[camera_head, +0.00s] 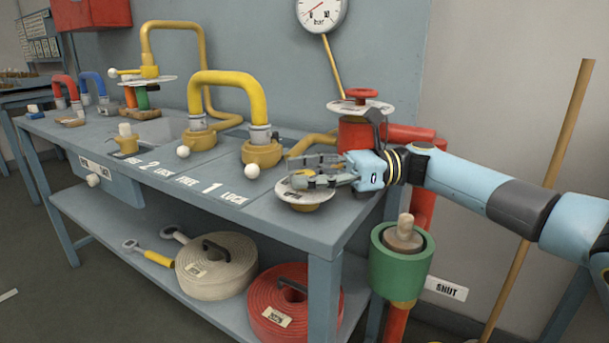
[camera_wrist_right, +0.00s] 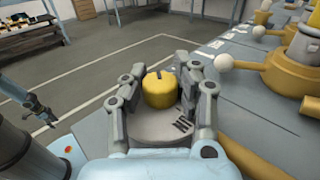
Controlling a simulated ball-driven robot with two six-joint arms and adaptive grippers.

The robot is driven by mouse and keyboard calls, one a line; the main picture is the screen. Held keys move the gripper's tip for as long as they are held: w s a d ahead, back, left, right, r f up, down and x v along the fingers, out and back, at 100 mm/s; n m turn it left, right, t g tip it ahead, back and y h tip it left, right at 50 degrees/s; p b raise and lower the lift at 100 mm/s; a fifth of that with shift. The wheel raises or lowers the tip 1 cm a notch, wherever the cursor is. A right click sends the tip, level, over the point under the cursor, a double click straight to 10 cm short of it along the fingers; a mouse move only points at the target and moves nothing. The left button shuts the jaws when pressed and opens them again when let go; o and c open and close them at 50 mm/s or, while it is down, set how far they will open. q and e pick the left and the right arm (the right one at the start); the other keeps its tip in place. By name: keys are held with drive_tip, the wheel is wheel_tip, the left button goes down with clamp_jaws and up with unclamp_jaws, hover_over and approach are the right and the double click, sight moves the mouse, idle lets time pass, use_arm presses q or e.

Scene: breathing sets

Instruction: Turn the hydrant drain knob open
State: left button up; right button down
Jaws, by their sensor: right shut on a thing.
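A round yellow knob (camera_wrist_right: 160,88) with a dark mark on its top stands above a pale labelled disc (camera_wrist_right: 165,127). The disc (camera_head: 288,193) also shows at the bench's right front corner in the camera_head view, where my gripper hides most of the knob. I take this as the drain knob. My right gripper (camera_head: 305,171) reaches in from the right and is shut on the knob, one finger on each side in the right wrist view (camera_wrist_right: 160,90). The label on the disc is too small to read. What looks like my left gripper (camera_wrist_right: 40,112) shows small at the left.
A red hydrant (camera_head: 353,133) with a red handwheel (camera_head: 361,94) stands behind my right gripper. A yellow hose loop (camera_head: 228,80) rises from the bench to its left. A green cup-shaped fitting (camera_head: 399,270) is below my forearm. Coiled hoses (camera_head: 215,265) lie on the shelf.

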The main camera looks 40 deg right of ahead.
sight(306, 173)
drive_tip(key=c, duration=0.9)
unclamp_jaws()
drive_tip(key=shift+d, duration=0.15)
drive_tip(key=shift+r, duration=0.1)
wheel_tip(306, 173, up, 10)
drive_tip(key=shift+f, duration=0.1)
